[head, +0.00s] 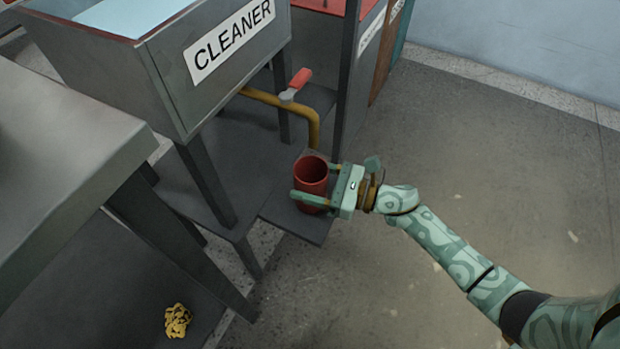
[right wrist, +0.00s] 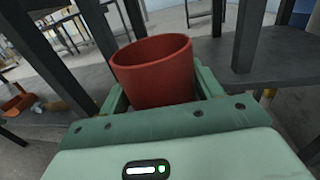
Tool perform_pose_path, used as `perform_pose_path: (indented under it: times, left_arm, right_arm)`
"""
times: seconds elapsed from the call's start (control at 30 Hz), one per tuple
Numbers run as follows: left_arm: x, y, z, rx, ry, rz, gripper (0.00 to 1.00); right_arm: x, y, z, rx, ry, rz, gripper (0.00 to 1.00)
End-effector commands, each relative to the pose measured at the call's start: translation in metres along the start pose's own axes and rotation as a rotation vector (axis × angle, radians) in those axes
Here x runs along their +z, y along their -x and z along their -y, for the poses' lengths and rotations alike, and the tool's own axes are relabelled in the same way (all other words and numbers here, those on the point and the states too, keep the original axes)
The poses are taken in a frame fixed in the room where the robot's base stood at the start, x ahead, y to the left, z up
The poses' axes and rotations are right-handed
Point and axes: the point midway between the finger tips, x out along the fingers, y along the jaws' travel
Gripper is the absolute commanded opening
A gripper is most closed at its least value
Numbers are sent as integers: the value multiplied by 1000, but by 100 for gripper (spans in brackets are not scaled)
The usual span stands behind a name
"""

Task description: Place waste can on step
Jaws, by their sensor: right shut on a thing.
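The waste can (head: 311,172) is a red, open-topped cylinder. In the head view it is upright at the step (head: 290,217), a dark grey ledge that juts out under the cleaner tank. My right gripper (head: 313,184) comes from the right and is shut on the can, one finger on each side. In the right wrist view the can (right wrist: 157,70) sits between the two green fingers (right wrist: 160,92). The can's base is partly hidden by a finger, so I cannot tell for sure if it touches the step. My left gripper is not in view.
The grey tank labelled CLEANER (head: 165,70) stands on dark legs behind the step. A yellow pipe (head: 300,106) with a red-handled valve (head: 298,82) is just behind the can. A grey table (head: 60,150) is at left. A crumpled yellow thing (head: 177,320) lies low left. Floor at right is clear.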

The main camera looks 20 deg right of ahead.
Motion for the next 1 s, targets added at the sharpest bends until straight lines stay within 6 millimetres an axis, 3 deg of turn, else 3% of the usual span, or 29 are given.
perform_pose_path:
  times: [0.03, 0.07, 0.13, 0.47, 0.53, 1.0]
  left_arm:
    - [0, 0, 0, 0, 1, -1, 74]
    - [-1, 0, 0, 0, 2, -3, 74]
    - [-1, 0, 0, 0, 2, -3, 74]
    - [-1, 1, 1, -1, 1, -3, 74]
    - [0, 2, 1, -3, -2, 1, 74]
    - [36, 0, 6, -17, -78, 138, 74]
  right_arm:
    - [-2, 0, 0, 0, -1, 0, 39]
    - [-2, 0, 0, 0, -1, 0, 68]
    - [-2, 0, 0, 0, -1, 0, 87]
    - [2, 0, 0, 0, 0, 0, 87]
    - [1, 8, 0, 0, -2, -1, 87]
    - [2, 106, 0, 0, 0, -1, 87]
